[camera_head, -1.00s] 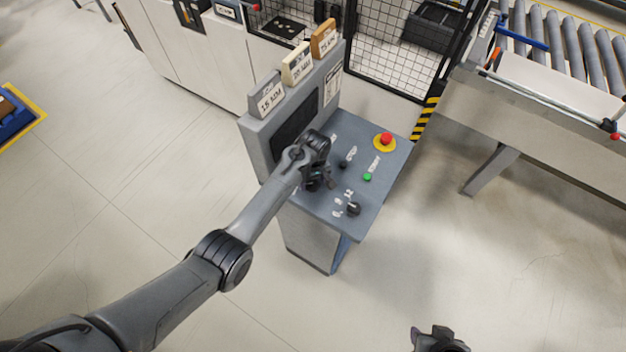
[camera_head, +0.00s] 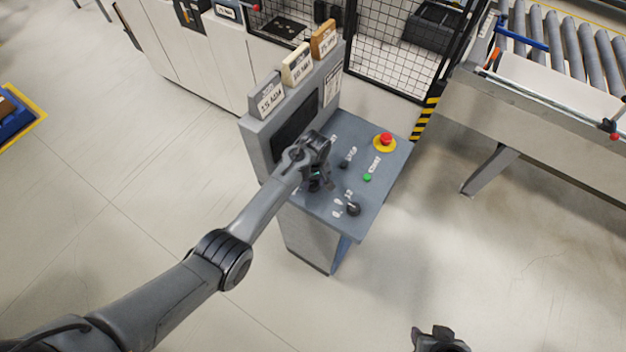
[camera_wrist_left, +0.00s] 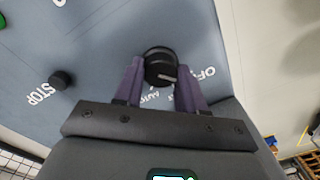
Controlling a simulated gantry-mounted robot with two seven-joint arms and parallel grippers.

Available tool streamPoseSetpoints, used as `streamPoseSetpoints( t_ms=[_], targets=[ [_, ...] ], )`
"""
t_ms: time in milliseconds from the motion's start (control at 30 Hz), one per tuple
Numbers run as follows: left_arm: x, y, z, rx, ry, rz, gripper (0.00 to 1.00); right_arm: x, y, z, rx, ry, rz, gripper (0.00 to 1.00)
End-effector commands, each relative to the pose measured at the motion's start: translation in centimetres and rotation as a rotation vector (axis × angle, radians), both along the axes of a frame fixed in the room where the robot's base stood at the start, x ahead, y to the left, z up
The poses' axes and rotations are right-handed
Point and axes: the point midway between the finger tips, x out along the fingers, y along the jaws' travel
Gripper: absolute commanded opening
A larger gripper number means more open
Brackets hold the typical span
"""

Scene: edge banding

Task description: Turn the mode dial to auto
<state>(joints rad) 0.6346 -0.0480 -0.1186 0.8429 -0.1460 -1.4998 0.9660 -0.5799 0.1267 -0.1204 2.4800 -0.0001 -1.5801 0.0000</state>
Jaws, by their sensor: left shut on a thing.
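The mode dial (camera_wrist_left: 160,67) is a round black knob with a pale pointer mark on the grey-blue console top (camera_head: 383,202). In the left wrist view the mark points right and slightly down, towards the OFF lettering (camera_wrist_left: 196,77). The AUTO lettering (camera_wrist_left: 150,96) lies below the knob, partly covered. My left gripper (camera_head: 321,184) is shut on the dial, one purple finger on each side. In the head view the gripper hides the dial. My right gripper (camera_head: 438,340) is at the bottom edge, away from the console; its jaw opening is unclear.
The console also carries a red emergency button (camera_head: 386,138), a green start button (camera_head: 367,177), a black stop button (camera_head: 344,164) and another black knob (camera_head: 354,209). A screen panel (camera_head: 294,129) stands behind my left gripper. Open floor lies in front.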

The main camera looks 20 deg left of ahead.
Motion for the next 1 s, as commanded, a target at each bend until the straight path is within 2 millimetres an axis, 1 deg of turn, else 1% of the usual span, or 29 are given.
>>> streamPoseSetpoints(
  t_ms=[267, 600, 1000],
  targets=[
    [0.0, 0.0, 0.3, 0.001, 0.002, -0.172, 0.09, 0.0, 0.1, 1.3, 0.003, 0.000, -0.002, 0.43],
    [-0.1, 0.1, 0.2, 0.001, 0.002, -0.491, 0.09, 0.0, 0.2, 2.8, 0.010, 0.000, -0.007, 0.43],
    [-0.1, 0.0, 0.1, 0.001, 0.002, -0.872, 0.09, 0.0, 0.2, 3.9, 0.009, 0.000, -0.006, 0.43]
  ],
)
